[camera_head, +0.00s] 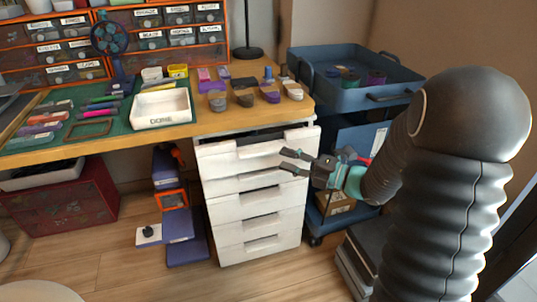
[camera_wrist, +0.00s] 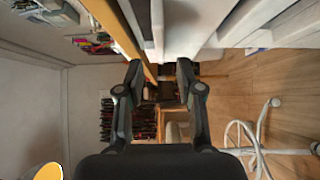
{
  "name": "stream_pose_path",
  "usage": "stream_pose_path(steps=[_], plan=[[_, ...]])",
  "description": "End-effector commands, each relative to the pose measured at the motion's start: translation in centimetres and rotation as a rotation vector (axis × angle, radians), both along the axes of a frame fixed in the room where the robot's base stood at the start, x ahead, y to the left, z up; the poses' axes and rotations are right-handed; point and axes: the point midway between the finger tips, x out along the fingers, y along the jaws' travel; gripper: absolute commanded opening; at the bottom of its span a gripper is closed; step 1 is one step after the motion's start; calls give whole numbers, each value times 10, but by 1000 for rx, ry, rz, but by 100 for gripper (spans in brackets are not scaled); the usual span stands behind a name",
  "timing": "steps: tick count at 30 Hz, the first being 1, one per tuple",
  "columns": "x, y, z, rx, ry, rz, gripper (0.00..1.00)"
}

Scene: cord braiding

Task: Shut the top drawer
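The white drawer unit (camera_head: 262,222) stands under the right end of the wooden desk. Its top drawer (camera_head: 228,157) is pulled out somewhat; a dark gap shows above its front, below the desktop. The lower drawers look closed. My gripper (camera_head: 289,161) is in front of the right part of the unit, around the top drawer's lower edge, with its fingers apart and nothing between them. In the wrist view my gripper (camera_wrist: 160,72) is also open and empty, and white drawer fronts (camera_wrist: 203,22) run along the top, beside the fingers. I cannot tell whether a finger touches the drawer.
The desk (camera_head: 180,131) carries a white tray (camera_head: 160,108), small pots and tools. A blue cart (camera_head: 355,95) stands right of the unit, close to my arm. The floor before the drawers is clear.

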Motion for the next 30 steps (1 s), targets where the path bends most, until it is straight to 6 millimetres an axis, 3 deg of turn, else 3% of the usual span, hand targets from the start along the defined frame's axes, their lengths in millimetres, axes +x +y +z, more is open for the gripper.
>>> stream_pose_path(steps=[3, 10, 23, 24, 28, 30], plan=[[12, 20, 0, -1, -1, 4, 36], [27, 45, 0, -1, -1, 2, 36], [33, 53, 0, -1, 1, 0, 36], [33, 53, 0, -1, 1, 0, 34], [33, 53, 0, -1, 1, 0, 1], [33, 53, 0, -1, 1, 0, 0]])
